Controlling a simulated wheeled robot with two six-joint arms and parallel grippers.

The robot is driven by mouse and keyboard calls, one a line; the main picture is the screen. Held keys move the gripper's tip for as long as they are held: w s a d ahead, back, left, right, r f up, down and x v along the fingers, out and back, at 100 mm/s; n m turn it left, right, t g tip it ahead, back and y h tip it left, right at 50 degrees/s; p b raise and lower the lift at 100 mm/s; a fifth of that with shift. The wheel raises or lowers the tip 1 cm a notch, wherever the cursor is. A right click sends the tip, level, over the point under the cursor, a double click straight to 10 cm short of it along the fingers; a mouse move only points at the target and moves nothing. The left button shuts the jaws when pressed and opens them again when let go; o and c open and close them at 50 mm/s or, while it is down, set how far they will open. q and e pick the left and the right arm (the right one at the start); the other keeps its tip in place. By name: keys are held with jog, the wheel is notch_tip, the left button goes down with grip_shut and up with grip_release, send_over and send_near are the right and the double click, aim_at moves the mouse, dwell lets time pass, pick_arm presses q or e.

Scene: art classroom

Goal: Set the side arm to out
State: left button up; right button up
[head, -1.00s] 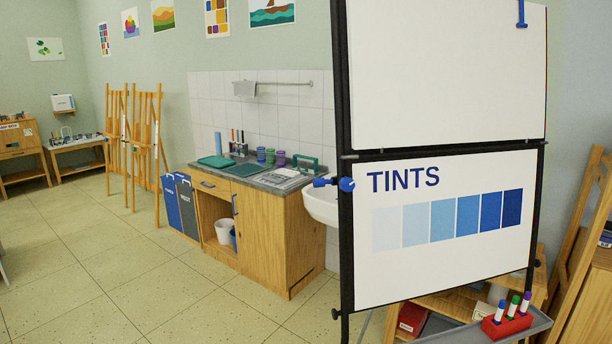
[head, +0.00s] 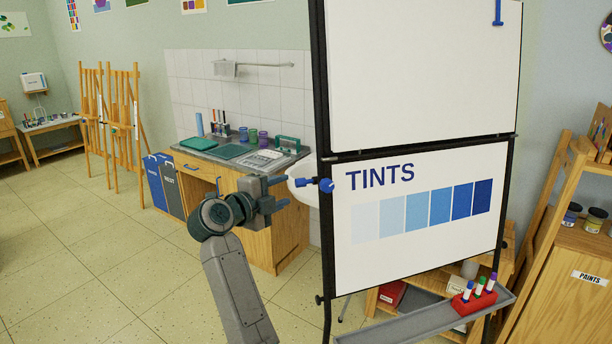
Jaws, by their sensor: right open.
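A black-framed board on a stand (head: 430,250) carries a white sheet marked TINTS with a row of blue swatches. On its left frame edge is a blue fitting (head: 326,185) with a round knob and a short peg pointing left. I cannot tell for sure which is the side arm. My right gripper (head: 281,191) is open and empty, its fingers pointing right towards the left-edge fitting, with a small gap in the picture. My left gripper is not in view.
A grey tray (head: 400,328) below the board holds a red marker holder (head: 474,301). A sink cabinet (head: 262,248) stands behind my arm, with blue and dark bins (head: 172,185) beside it. A wooden cabinet (head: 565,290) is at the right. The floor at left is clear.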

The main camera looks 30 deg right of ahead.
aim_at(306, 181)
jog(key=p+x, duration=0.4)
jog(key=x, duration=0.5)
jog(key=shift+w+d, duration=0.1)
jog(key=shift+d, duration=0.25)
jog(key=shift+w+d+f, duration=0.15)
jog(key=shift+w+d, duration=0.05)
jog(key=shift+d, duration=0.15)
grip_shut()
